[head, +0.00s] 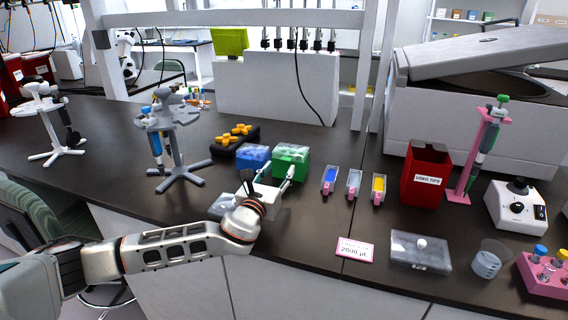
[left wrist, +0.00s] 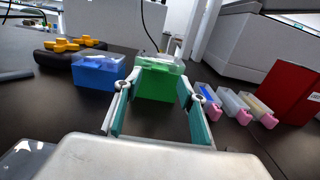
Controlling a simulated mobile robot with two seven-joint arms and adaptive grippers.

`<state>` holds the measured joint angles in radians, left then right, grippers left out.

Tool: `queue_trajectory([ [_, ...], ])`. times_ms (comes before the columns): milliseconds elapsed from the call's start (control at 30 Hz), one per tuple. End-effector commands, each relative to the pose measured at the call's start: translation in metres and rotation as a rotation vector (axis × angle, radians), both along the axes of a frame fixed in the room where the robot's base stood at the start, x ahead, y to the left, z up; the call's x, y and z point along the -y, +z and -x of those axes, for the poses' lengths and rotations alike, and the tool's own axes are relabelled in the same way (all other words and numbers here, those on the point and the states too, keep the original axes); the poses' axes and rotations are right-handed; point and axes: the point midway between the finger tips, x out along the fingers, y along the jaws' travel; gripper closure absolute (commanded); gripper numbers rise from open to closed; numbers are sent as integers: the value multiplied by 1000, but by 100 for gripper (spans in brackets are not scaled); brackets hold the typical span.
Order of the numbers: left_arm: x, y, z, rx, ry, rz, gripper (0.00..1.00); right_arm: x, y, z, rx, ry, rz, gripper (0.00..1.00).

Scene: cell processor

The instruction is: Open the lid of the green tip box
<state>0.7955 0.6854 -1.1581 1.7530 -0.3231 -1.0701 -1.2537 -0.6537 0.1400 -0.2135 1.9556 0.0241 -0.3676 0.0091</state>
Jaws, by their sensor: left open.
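The green tip box (head: 290,157) stands on the dark bench, beside a blue tip box (head: 253,156). Its pale see-through lid (left wrist: 160,64) lies across its top and looks closed. My left gripper (head: 268,177) is open and empty, in front of the green box. In the left wrist view the green box (left wrist: 157,88) shows between the two spread fingers of the gripper (left wrist: 160,86). I cannot tell whether the fingertips touch the box. My right gripper is not in view.
A dark rack with yellow tops (head: 235,139) is left of the blue box. Several small coloured trays (head: 354,184) and a red used-tips bin (head: 426,175) stand to the right. A pipette stand (head: 174,140) is at left.

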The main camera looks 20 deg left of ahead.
Motion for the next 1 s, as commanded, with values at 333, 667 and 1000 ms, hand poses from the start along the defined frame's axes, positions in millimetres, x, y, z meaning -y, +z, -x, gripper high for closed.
queue_trajectory([
  [333,1,0,-40,0,0,0,60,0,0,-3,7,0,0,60],
  [667,2,0,-43,0,-1,0,60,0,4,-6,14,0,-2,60],
  [1000,1,0,-44,0,0,0,100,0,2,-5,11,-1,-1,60],
])
